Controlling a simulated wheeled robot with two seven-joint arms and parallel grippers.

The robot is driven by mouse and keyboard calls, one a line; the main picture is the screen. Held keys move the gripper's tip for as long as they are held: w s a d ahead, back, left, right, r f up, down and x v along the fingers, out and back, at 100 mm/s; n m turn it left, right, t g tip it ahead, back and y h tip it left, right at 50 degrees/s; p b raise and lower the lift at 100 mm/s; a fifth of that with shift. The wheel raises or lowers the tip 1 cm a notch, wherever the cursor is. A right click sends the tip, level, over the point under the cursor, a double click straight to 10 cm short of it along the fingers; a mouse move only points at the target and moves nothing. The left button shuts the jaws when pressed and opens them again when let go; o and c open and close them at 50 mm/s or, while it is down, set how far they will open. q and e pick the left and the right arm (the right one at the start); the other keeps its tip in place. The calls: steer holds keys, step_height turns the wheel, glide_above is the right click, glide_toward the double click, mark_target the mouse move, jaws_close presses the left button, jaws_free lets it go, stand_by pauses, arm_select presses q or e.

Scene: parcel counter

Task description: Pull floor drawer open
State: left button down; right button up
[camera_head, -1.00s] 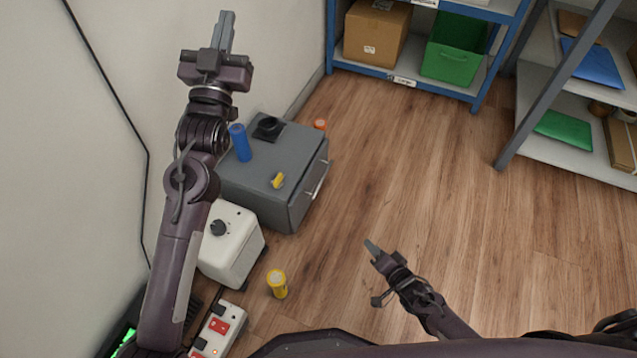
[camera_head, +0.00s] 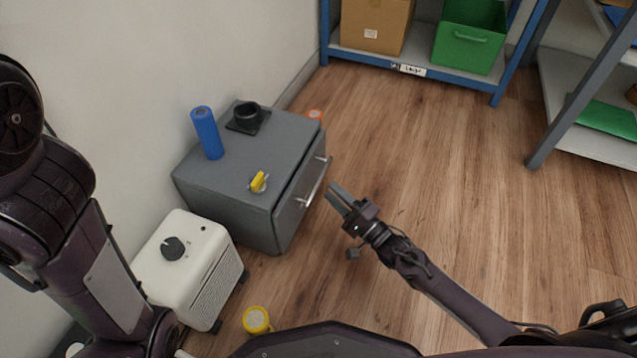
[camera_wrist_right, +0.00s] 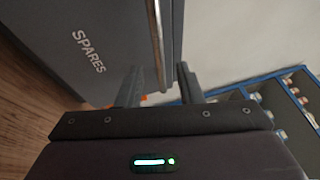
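The grey floor drawer unit (camera_head: 240,180) stands against the wall. Its front carries a silver bar handle (camera_head: 314,182), also seen at the top of the right wrist view (camera_wrist_right: 157,45), where the grey front reads SPARES (camera_wrist_right: 88,52). The drawer looks shut or nearly so; I cannot tell exactly. My right gripper (camera_head: 334,192) is open and empty, just right of the handle in the head view. In the wrist view its two fingers (camera_wrist_right: 157,82) are apart, with the handle ahead between them; contact is not visible. My left gripper is out of view.
On the unit are a blue cylinder (camera_head: 207,132), a black round item (camera_head: 246,113) and a yellow item (camera_head: 259,182). A white box with a knob (camera_head: 190,262) and a yellow can (camera_head: 256,320) stand nearer. Blue shelving (camera_head: 440,77) is behind. Wooden floor right of the drawer is clear.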

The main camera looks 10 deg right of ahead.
mark_target(320, 179)
steer(key=b+x, duration=0.2)
steer(key=x, duration=0.4)
steer(key=shift+f+b, duration=0.1)
steer(key=shift+b, duration=0.2)
jaws_close()
steer(key=shift+s, duration=0.1)
